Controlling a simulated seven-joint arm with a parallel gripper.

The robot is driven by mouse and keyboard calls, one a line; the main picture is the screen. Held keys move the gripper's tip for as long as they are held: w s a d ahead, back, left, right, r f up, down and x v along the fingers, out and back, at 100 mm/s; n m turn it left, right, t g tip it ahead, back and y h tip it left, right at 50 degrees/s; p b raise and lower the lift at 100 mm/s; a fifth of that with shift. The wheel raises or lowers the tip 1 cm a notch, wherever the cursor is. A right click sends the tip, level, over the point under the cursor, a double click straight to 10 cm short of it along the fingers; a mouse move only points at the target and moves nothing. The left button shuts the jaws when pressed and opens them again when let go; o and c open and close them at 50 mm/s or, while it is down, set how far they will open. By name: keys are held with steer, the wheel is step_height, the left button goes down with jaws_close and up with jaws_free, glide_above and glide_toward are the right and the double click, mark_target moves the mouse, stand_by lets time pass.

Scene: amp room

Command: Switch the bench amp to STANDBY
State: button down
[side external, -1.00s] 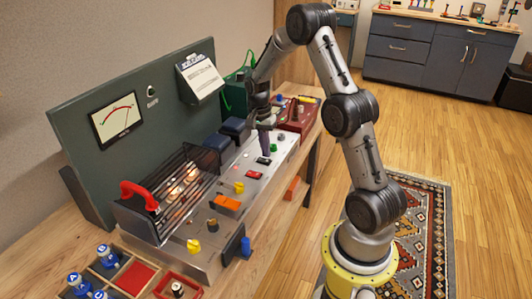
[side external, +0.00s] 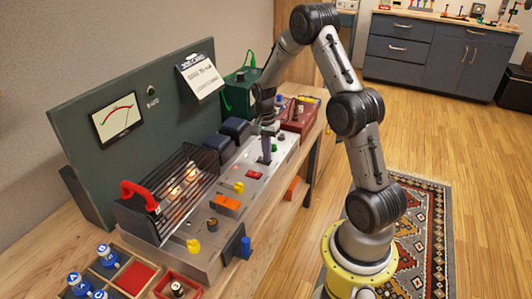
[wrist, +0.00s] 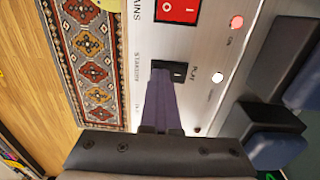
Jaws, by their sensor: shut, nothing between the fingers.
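The bench amp is a long silver chassis (side external: 205,232) with a glowing tube cage on its left part. Its black PLAY/STANDBY rocker switch (wrist: 178,72) shows in the wrist view, partly covered by my fingertips. My gripper (side external: 266,160) is shut and empty, with its purple fingers pointing down at the panel. In the wrist view its fingertips (wrist: 160,82) are at the rocker's left part, on the STANDBY label side. I cannot tell whether they touch it or which way it is tilted. A white lamp (wrist: 218,77) is lit near PLAY.
The red mains rocker (wrist: 178,10) sits close by, with a red lamp (wrist: 237,21) beside it. Dark blue transformer covers (side external: 235,129) stand behind the panel. The red-handled tube cage (side external: 130,190) is at left; a red box (side external: 300,117) is beyond the gripper.

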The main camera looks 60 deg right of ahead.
mark_target(260, 158)
steer(key=shift+s+f, duration=0.25)
steer(key=shift+f, duration=0.3)
steer(key=shift+w+a+r, duration=0.15)
steer(key=shift+w+r, duration=0.05)
steer(key=shift+w, duration=0.75)
step_height(260, 158, up, 15)
steer(key=w, duration=0.1)
steer(key=shift+d+f, duration=0.15)
steer(key=shift+d, duration=0.05)
steer(key=shift+s+g, duration=0.2)
steer(key=shift+g, duration=0.3)
steer(key=f, duration=0.4)
steer(key=s+f, duration=0.1)
steer(key=f, duration=0.8)
steer(key=shift+s+f, duration=0.35)
